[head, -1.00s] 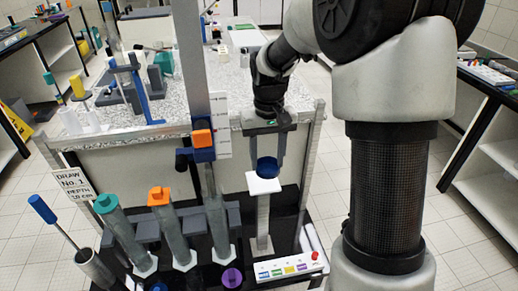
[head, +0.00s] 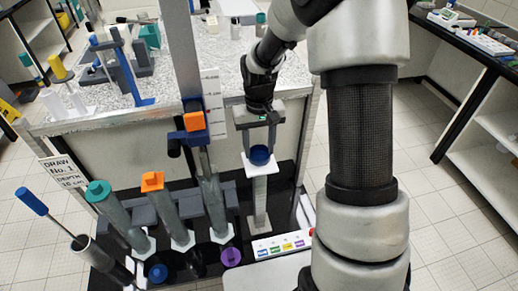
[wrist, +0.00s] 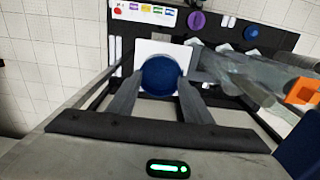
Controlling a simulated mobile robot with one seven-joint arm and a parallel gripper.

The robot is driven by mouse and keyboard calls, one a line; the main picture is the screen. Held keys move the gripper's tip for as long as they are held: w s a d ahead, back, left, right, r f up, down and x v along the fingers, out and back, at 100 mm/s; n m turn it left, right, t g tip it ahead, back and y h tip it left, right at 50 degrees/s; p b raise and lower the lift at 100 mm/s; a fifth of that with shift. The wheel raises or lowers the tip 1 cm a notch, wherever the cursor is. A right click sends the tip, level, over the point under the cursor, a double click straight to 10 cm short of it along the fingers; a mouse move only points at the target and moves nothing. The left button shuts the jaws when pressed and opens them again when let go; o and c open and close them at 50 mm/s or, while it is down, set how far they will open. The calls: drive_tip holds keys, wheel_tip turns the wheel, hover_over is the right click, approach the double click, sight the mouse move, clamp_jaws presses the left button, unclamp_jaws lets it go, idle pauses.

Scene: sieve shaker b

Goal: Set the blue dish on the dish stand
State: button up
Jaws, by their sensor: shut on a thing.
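The blue dish (head: 260,155) is between the fingers of my gripper (head: 260,148), which is shut on it. The dish stand is a grey post with a square white top (head: 258,170). The dish is over this white top, at or very close to its surface; I cannot tell whether they touch. In the wrist view the round dish (wrist: 160,76) lies between both fingertips, and the white top (wrist: 152,46) shows behind it. Part of the top is hidden by the dish.
Grey tubes with a teal cap (head: 98,190) and an orange cap (head: 152,181) stand left of the stand. A vertical column with an orange block (head: 194,121) rises close to its left. A button panel (head: 281,243) lies in front. The speckled bench (head: 185,80) is behind.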

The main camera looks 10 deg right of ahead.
drive_tip(key=shift+f, duration=0.5)
drive_tip(key=shift+f, duration=0.2)
drive_tip(key=o, duration=1)
drive_tip(key=shift+r, duration=0.1)
